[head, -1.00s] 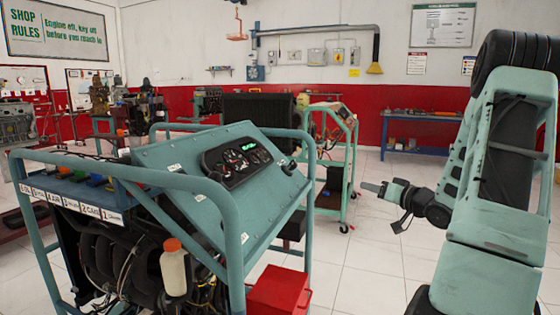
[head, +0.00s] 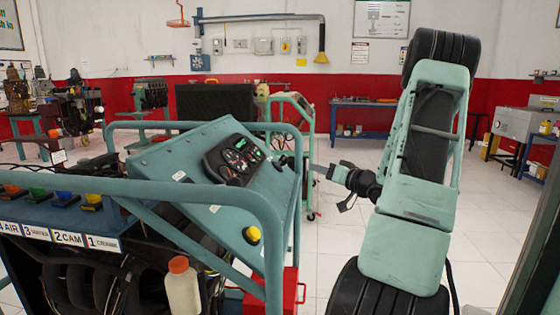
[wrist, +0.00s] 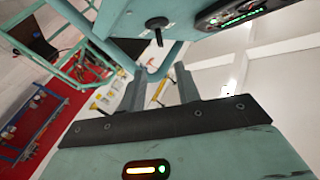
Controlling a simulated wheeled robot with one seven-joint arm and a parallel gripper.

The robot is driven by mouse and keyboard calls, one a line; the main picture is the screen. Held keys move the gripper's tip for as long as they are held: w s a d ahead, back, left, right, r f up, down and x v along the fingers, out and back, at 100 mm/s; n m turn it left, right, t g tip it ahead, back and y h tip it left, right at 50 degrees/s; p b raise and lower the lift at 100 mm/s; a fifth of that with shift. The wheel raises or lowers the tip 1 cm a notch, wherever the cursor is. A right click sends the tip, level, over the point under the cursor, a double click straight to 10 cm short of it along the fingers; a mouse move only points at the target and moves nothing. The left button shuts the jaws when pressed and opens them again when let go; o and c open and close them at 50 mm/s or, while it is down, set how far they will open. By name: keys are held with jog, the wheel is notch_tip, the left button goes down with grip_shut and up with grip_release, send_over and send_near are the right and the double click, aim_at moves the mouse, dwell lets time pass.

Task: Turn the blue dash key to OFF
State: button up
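The dash panel (head: 215,165) is a sloping teal board on the engine trainer, with a lit gauge cluster (head: 238,160). In the wrist view the key (wrist: 157,27) looks black, with a round head and a short bar pointing down the picture; no blue shows. My gripper (head: 320,171) is just right of the panel in the head view. In the wrist view its two fingers (wrist: 161,80) are apart and empty, short of the key.
Teal tube rails (head: 190,188) surround the trainer. A yellow button (head: 252,234) is low on the panel. A white bottle with an orange cap (head: 182,290) and a red box (head: 291,290) are below. Another trainer cart (head: 303,120) stands behind.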

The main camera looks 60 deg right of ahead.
aim_at(288, 161)
jog(key=w, duration=0.5)
jog(key=w+d, duration=0.1)
jog(key=w, duration=0.4)
jog(key=w+d+b, duration=0.1)
jog(key=w, duration=0.4)
jog(key=shift+w+d, duration=0.15)
jog(key=shift+d, duration=0.05)
grip_shut()
